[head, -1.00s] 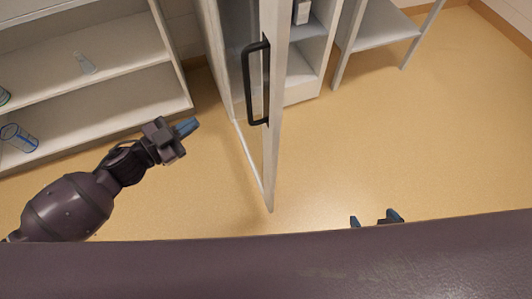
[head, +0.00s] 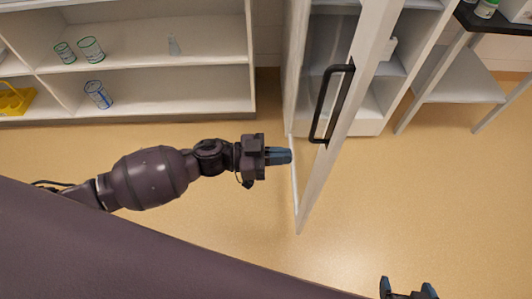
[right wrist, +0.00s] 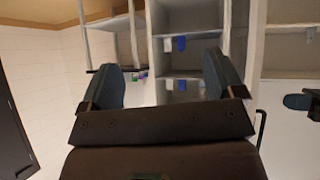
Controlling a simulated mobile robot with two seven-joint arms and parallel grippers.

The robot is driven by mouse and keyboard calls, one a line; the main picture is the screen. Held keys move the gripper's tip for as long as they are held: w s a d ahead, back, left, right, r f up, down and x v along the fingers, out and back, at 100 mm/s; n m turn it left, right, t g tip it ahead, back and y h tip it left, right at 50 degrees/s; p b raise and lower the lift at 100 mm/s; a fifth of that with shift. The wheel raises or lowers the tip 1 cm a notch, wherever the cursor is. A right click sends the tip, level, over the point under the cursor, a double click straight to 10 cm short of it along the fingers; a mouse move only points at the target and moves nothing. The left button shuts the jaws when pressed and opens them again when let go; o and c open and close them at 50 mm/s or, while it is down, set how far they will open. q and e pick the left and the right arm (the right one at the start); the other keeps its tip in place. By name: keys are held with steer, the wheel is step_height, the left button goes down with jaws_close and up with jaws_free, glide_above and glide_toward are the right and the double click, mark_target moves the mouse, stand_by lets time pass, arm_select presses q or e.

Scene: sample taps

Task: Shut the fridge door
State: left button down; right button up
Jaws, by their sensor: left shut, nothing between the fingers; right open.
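The fridge door (head: 316,190) stands open in the head view, a glass panel in a white frame swung out towards me. Its black handle (head: 321,105) is on the frame. The white fridge (head: 369,128) is behind and to the right of it, with shelves partly seen. My left gripper (head: 290,156) is shut and empty, with its fingertips close to the left face of the door's lower part; I cannot tell whether they touch. My right gripper (head: 408,289) is open and empty at the bottom edge, right of the door. Its fingers frame the fridge shelves in the right wrist view (right wrist: 164,85).
A white shelf unit (head: 190,95) with glassware stands at the back left. A yellow rack (head: 15,98) is at its left end. A side table (head: 462,88) stands right of the fridge. The tan floor (head: 400,200) in front is clear.

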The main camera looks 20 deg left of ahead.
mark_target(324, 155)
arm_select(q)
steer(key=x, duration=0.7)
steer(key=shift+f+b, duration=0.1)
steer(key=shift+b, duration=0.3)
steer(key=shift+d, duration=0.2)
